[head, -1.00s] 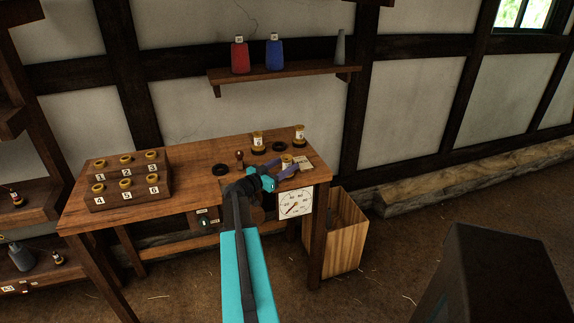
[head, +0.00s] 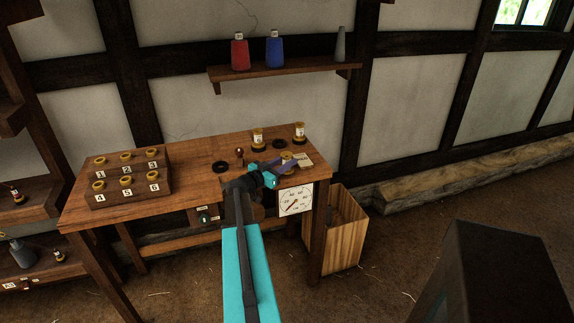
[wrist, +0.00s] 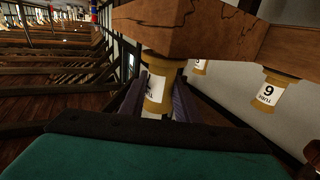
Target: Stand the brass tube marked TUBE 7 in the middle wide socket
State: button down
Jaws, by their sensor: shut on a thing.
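My gripper (head: 291,163) is over the right part of the workbench. It is shut on a brass tube (head: 287,155), which shows between the jaws in the wrist view (wrist: 156,88). The tube's white label is partly hidden there, so its number cannot be read. The wrist view is upside down. An empty black ring socket (head: 279,143) lies behind the gripper, between two brass tubes in black sockets, the left one (head: 258,137) and the right one (head: 299,131). Whether the held tube's foot touches the bench is unclear.
A two-step rack (head: 128,184) with numbered brass-topped places is at the bench's left. A black ring (head: 220,166) and a small knob (head: 239,155) are left of the gripper. A paper card (head: 304,160) lies right of it. A dial (head: 295,200) hangs on the front.

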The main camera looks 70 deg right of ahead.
aim_at(286, 155)
jog(key=shift+r, duration=0.15)
jog(key=shift+r+b, duration=0.75)
jog(key=shift+r, duration=0.5)
jog(key=shift+a+r, duration=0.15)
jog(key=shift+r, duration=0.2)
jog(key=s+a+b, duration=0.1)
jog(key=s+a, duration=0.1)
jog(key=a, duration=0.4)
jog(key=s+a+r+b, duration=0.1)
jog(key=s+a, duration=0.1)
jog(key=a, duration=0.4)
jog(key=shift+s+a+r, duration=0.25)
jog(key=shift+s+r, duration=0.05)
jog(key=shift+s+a+r+p, duration=0.1)
jog(key=shift+a+p, duration=0.15)
jog(key=shift+p, duration=1)
jog(key=shift+a+p, duration=0.2)
jog(key=shift+p, duration=0.65)
jog(key=shift+s+a+p, duration=0.2)
jog(key=shift+a+p, duration=0.1)
jog(key=shift+p, duration=0.9)
